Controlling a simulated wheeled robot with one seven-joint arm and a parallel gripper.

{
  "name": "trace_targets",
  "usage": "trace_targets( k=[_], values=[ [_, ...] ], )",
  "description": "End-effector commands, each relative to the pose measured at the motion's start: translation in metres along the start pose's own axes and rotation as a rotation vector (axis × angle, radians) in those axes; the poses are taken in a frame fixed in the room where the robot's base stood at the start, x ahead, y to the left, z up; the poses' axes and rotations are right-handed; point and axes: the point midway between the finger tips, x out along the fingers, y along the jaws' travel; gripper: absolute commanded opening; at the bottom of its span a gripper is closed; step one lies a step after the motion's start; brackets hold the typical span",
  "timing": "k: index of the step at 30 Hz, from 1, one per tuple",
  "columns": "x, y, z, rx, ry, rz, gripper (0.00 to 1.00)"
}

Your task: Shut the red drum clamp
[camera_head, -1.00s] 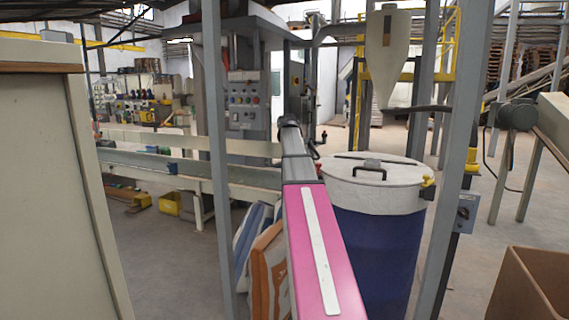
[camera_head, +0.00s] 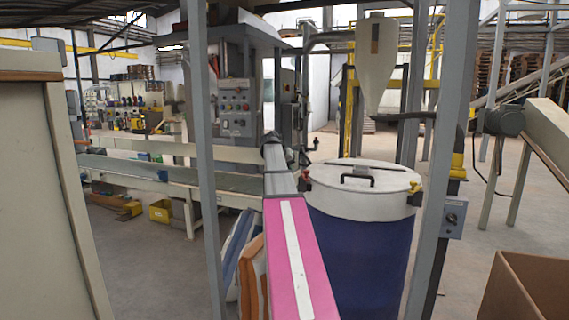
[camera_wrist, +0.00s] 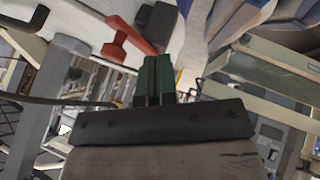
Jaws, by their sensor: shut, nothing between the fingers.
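The blue drum (camera_head: 362,250) with a white lid (camera_head: 362,176) stands right of my pink arm in the head view. The red clamp (camera_head: 305,181) is at the left of the lid's rim, small and partly beside my arm. In the wrist view the red clamp's lever (camera_wrist: 128,36) shows large at the upper left, with a dark block beside it. My gripper (camera_wrist: 160,62) has its green fingers together and empty, just below the clamp in that picture. I cannot tell whether they touch it. The gripper is not clear in the head view.
A yellow clamp (camera_head: 415,191) sits at the rim's right. Grey posts (camera_head: 203,150) stand left of my arm and right of the drum. Sacks (camera_head: 252,270) lean left of the drum. A cardboard box (camera_head: 515,290) is at the lower right.

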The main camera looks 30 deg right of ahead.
Motion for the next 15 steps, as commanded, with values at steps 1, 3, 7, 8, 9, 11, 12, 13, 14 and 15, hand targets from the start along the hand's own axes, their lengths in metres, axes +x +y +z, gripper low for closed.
trace_targets(
  k=[1, 3, 7, 8, 9, 11, 12, 13, 14, 15],
  values=[
    [0.007, 0.006, 0.000, 0.002, 0.000, 0.001, 0.00],
    [0.010, 0.016, 0.000, 0.002, 0.000, 0.000, 0.00],
    [0.017, 0.028, 0.000, 0.002, 0.000, -0.001, 0.00],
    [0.018, 0.030, 0.000, 0.001, -0.001, -0.001, 0.00],
    [0.019, 0.032, 0.000, 0.001, 0.000, -0.001, 0.00],
    [0.020, 0.034, 0.000, 0.000, 0.000, -0.001, 0.00],
    [0.020, 0.035, 0.000, 0.000, 0.000, -0.001, 0.00],
    [0.020, 0.035, 0.000, 0.000, 0.000, -0.001, 0.00],
    [0.020, 0.035, 0.000, -0.001, 0.000, -0.001, 0.00],
    [0.021, 0.035, 0.000, -0.001, 0.000, -0.001, 0.00]
  ],
)
